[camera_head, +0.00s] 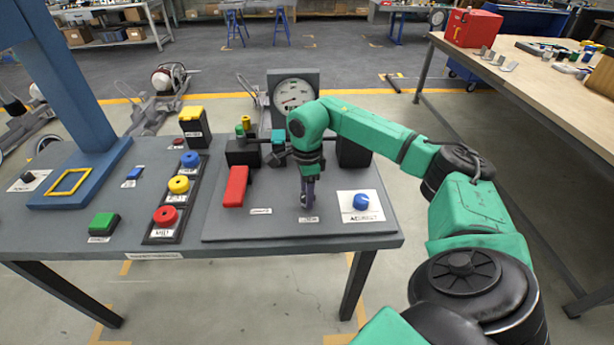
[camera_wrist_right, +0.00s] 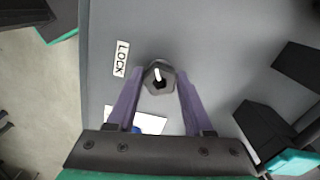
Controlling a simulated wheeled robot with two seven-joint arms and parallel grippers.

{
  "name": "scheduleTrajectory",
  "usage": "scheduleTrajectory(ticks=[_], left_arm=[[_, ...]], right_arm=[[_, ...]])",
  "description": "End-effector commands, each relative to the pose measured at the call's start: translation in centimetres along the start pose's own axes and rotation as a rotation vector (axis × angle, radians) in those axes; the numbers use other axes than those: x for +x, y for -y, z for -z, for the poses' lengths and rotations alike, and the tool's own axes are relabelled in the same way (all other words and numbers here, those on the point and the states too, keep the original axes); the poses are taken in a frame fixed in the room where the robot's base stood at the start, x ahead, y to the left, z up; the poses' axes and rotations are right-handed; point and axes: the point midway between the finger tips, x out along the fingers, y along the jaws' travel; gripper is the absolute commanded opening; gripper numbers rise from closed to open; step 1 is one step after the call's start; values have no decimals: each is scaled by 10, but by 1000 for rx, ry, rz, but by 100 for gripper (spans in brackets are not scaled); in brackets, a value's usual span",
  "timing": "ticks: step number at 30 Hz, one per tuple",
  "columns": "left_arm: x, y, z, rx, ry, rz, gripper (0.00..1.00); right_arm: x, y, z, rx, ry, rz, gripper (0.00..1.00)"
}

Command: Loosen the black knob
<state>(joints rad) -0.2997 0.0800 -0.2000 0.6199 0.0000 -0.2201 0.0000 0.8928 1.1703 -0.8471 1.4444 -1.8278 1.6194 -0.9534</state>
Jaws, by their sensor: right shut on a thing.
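The black knob (camera_wrist_right: 159,77) shows in the right wrist view, with a white line on its top, on the grey panel next to a LOCK label (camera_wrist_right: 121,58). My right gripper (camera_wrist_right: 159,88) has its purple fingers on either side of the knob and is shut on it. In the head view my right gripper (camera_head: 306,204) points down at the front of the panel, just behind the same label, and hides most or all of the knob. My left gripper is in neither view.
A blue knob (camera_head: 361,202) on a white plate stands close to the right of the gripper. A red block (camera_head: 236,186) is to the left, and a round gauge (camera_head: 293,94) stands behind. Red, yellow and blue round buttons (camera_head: 178,185) line a black strip farther left.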

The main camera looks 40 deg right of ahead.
Motion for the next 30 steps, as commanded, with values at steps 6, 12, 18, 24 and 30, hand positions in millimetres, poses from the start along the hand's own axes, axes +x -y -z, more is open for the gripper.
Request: scheduleTrajectory(ticks=[6, 12, 18, 24, 30], left_arm=[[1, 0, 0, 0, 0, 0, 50], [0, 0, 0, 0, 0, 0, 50], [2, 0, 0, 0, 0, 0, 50], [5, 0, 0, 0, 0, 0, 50], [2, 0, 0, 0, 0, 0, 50]], right_arm=[[4, -3, 0, -2, -5, -11, 82], [2, -2, 0, -1, -3, -7, 82], [-13, 0, 0, 0, -1, -2, 82], [-66, 0, -1, -1, 2, 0, 82], [-122, 0, -1, -2, -1, -4, 82]])
